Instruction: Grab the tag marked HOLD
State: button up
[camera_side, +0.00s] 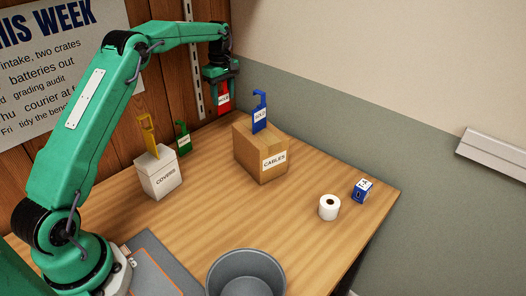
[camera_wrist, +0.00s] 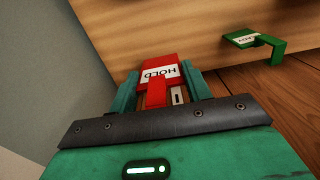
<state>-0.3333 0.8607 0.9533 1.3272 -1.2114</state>
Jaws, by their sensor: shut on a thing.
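The red tag marked HOLD (camera_wrist: 160,72) is between the two fingers of my gripper (camera_wrist: 158,84) in the wrist view, its lettering upside down there. My gripper (camera_side: 221,82) is shut on it. In the side view the red tag (camera_side: 224,97) hangs below the fingers, near the wooden wall at the back of the bench. It looks raised off the bench top, but its gap is hard to judge. Its upper part is hidden by the fingers.
A green tag (camera_side: 183,138) is near the wall.

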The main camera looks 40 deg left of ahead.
jog(key=shift+r, duration=0.5)
